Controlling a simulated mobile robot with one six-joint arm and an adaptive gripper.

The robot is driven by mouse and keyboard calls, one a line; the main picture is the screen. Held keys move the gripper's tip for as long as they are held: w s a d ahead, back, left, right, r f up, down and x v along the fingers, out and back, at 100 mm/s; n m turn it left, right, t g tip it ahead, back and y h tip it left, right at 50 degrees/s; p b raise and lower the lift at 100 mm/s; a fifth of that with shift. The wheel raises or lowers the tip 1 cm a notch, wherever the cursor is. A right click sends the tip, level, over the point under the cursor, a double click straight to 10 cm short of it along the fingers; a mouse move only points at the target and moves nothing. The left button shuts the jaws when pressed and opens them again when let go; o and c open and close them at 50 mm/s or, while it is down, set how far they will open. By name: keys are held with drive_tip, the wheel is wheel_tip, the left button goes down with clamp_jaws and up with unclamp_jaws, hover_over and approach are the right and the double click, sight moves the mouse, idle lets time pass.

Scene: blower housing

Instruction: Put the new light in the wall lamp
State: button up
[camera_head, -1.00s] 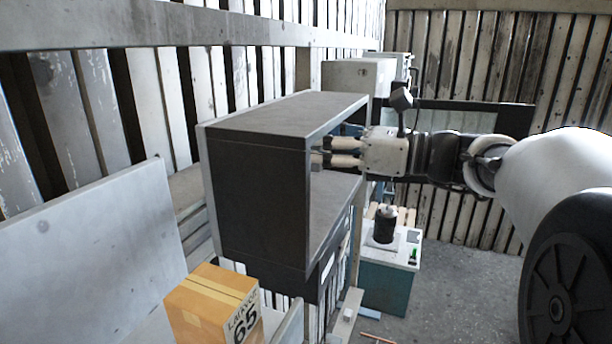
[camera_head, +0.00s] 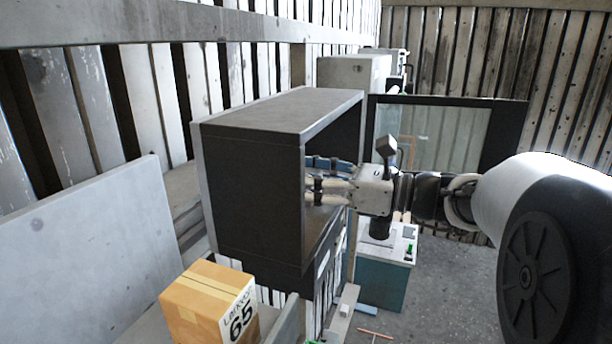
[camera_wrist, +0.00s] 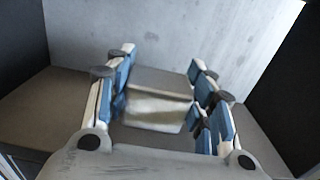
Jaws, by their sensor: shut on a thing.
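A dark, open-fronted housing (camera_head: 250,190) stands against the slatted wall in the head view. I cannot tell surely whether it is the wall lamp. My gripper (camera_head: 318,180) reaches into its open side, with the fingertips inside. In the wrist view my gripper (camera_wrist: 160,78) has blue-padded fingers on both sides of a grey, block-shaped thing with a paler front (camera_wrist: 155,112), and is shut on it. It may be the new light; the head view mostly hides it. Behind it in the wrist view are the housing's pale back (camera_wrist: 210,35) and dark side walls.
A framed glass panel (camera_head: 435,135) stands open behind my arm. A cardboard box marked 65 (camera_head: 208,305) is at the front left, near a grey panel (camera_head: 85,235). A teal cabinet (camera_head: 385,283) with a black cylinder is beyond the housing.

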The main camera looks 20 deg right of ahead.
drive_tip(key=o, duration=1.1)
drive_tip(key=shift+f, duration=0.1)
drive_tip(key=shift+d+r, duration=0.2)
drive_tip(key=shift+r, duration=0.05)
drive_tip(key=b+v, duration=0.1)
drive_tip(key=v, duration=1)
drive_tip(key=shift+s+d, duration=0.25)
